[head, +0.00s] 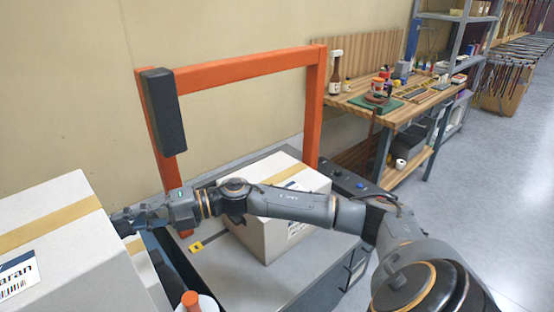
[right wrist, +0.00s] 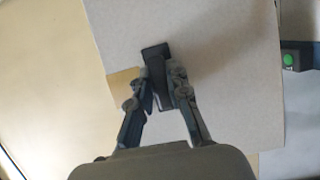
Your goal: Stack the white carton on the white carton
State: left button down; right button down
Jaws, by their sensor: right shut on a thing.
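One white carton (head: 60,282) with tan tape and a printed label fills the lower left of the head view. My right gripper (head: 124,221) is at its right side, with my arm reaching across from the lower right. In the right wrist view the fingers (right wrist: 157,72) are close together against the pale face of this carton (right wrist: 225,60). Exactly how they grip it is partly hidden. Another white carton (head: 265,240) with tape and a label sits on a grey surface (head: 255,285), partly hidden behind my right arm. My left gripper is not in view.
An orange frame (head: 250,67) with a dark upright box (head: 163,110) stands behind the grey surface. A wooden workbench (head: 395,110) with tools and a shelf rack (head: 455,60) are at the back right. The floor (head: 500,190) at right is clear.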

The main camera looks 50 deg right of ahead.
aim_at(275, 180)
jog(key=l, duration=0.85)
jog(key=k+l, duration=0.15)
jog(key=l, duration=1.5)
jog(key=i+l, duration=0.1)
jog(key=l, duration=0.2)
jog(key=i+l, duration=0.1)
jog(key=l, duration=0.25)
jog(key=i+l, duration=0.15)
jog(key=l, duration=0.15)
